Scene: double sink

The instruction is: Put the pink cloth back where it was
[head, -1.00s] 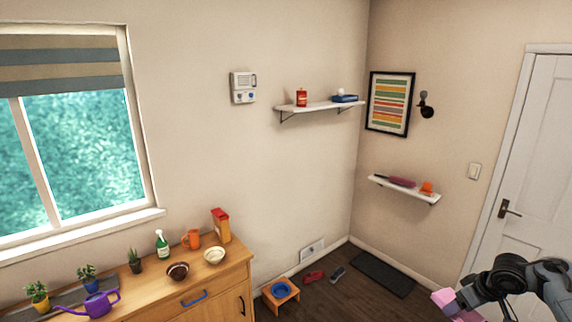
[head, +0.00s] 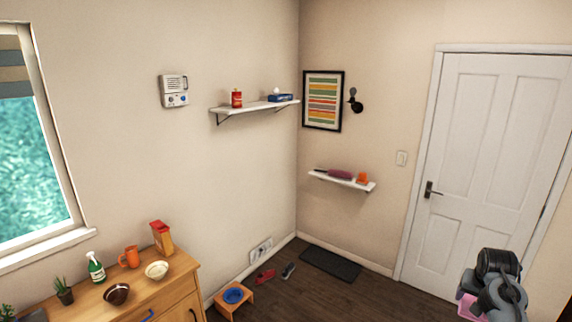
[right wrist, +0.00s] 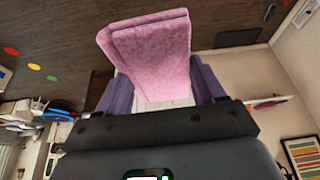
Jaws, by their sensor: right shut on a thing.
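The pink cloth (right wrist: 148,55) is folded into a thick pad and is held between the two purple fingers of my right gripper (right wrist: 158,88) in the right wrist view. In the head view, my right gripper (head: 478,300) is at the lower right, in front of the door. A small part of the pink cloth (head: 468,308) shows at its left side; the rest is hidden by my arm. My left gripper is not in view.
A wooden cabinet (head: 165,299) with bowls, a mug and a box stands at the lower left. The upper shelf (head: 255,107) and lower shelf (head: 342,181) hold small items. A dark mat (head: 330,264) and shoes lie on the floor near the white door (head: 485,160).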

